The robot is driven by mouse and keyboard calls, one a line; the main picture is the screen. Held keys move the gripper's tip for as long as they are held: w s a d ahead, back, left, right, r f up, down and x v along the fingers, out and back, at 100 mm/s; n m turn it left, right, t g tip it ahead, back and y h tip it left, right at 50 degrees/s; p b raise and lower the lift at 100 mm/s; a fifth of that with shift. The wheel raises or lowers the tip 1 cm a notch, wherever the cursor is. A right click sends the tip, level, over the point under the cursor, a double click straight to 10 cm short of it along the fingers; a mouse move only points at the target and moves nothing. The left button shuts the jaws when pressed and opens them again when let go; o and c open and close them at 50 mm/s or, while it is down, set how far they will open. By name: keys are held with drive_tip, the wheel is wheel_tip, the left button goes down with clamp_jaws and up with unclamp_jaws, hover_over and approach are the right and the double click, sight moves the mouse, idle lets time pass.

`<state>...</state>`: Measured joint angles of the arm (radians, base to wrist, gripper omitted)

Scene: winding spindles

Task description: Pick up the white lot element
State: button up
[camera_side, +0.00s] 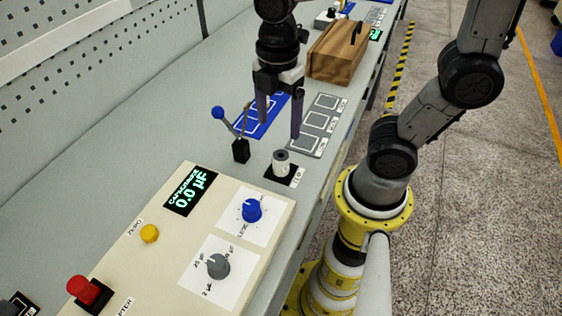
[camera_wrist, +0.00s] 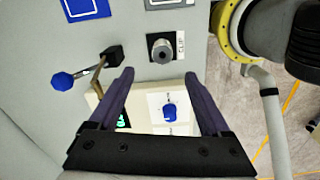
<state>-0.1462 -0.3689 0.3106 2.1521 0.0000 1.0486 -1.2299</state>
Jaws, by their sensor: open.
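The white lot element (camera_side: 281,162) is a small pale cylinder with a dark hole in its top. It stands upright on a black square holder at the bench's right side, and shows above the fingertips in the wrist view (camera_wrist: 162,50). My gripper (camera_side: 279,127) points down with its two purple fingers apart and nothing between them. It hangs above the bench, higher than the element and a little farther back in the side view. In the wrist view the gripper (camera_wrist: 158,75) has the element just beyond the gap between its fingertips.
A lever with a blue ball (camera_side: 218,112) stands left of the element. A cream control panel (camera_side: 130,215) with knobs and a display is in front. Behind are a blue marked plate (camera_side: 270,124), a grey marked plate (camera_side: 326,102) and a wooden box (camera_side: 337,55).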

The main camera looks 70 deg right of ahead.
sight(280, 155)
wheel_tip(280, 155, down, 6)
drive_tip(key=shift+f, duration=0.15)
drive_tip(key=shift+s+f, duration=0.15)
drive_tip(key=shift+f, duration=1.25)
drive_tip(key=shift+s+f, duration=0.1)
drive_tip(key=shift+f, duration=1.25)
clamp_jaws()
